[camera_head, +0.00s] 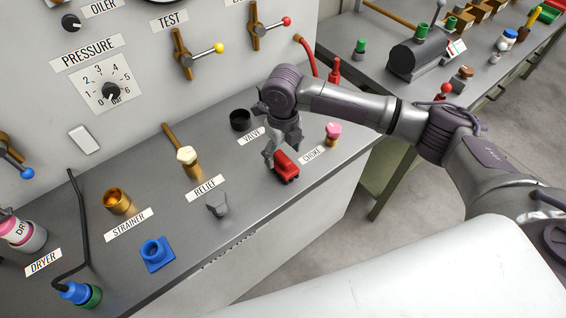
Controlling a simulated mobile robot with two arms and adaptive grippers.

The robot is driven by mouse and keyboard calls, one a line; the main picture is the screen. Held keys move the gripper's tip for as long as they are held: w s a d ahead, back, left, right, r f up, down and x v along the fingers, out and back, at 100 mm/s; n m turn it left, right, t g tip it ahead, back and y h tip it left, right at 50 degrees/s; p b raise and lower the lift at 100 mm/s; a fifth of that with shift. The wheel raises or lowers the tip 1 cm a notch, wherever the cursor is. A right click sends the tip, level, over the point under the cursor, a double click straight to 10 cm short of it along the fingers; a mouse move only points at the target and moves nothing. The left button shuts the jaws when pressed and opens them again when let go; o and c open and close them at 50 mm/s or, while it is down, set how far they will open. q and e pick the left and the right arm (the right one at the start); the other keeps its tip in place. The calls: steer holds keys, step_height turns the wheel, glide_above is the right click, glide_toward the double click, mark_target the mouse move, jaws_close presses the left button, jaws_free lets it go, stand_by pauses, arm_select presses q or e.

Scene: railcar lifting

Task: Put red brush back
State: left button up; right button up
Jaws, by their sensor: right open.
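A small red object with dark parts, likely the red brush (286,168), is at the front of the grey bench, between the VALVE and CHOKE labels. My right gripper (277,152) points down at it from above and behind, with its fingers open. A finger overlaps the left side of the red object in the picture, and I cannot tell if they touch. The gripper hides part of the bench behind the object. My left gripper is not in view.
A black cup (240,121) stands left of my right gripper, and a pink-topped brass part (333,133) stands to its right. A grey part (217,205) and a blue fitting (156,253) sit along the front. A second bench (482,76) stands at upper right.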

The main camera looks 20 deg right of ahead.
mark_target(283, 157)
step_height(283, 157, up, 7)
steer(key=shift+r+b, duration=0.1)
steer(key=shift+b, duration=0.65)
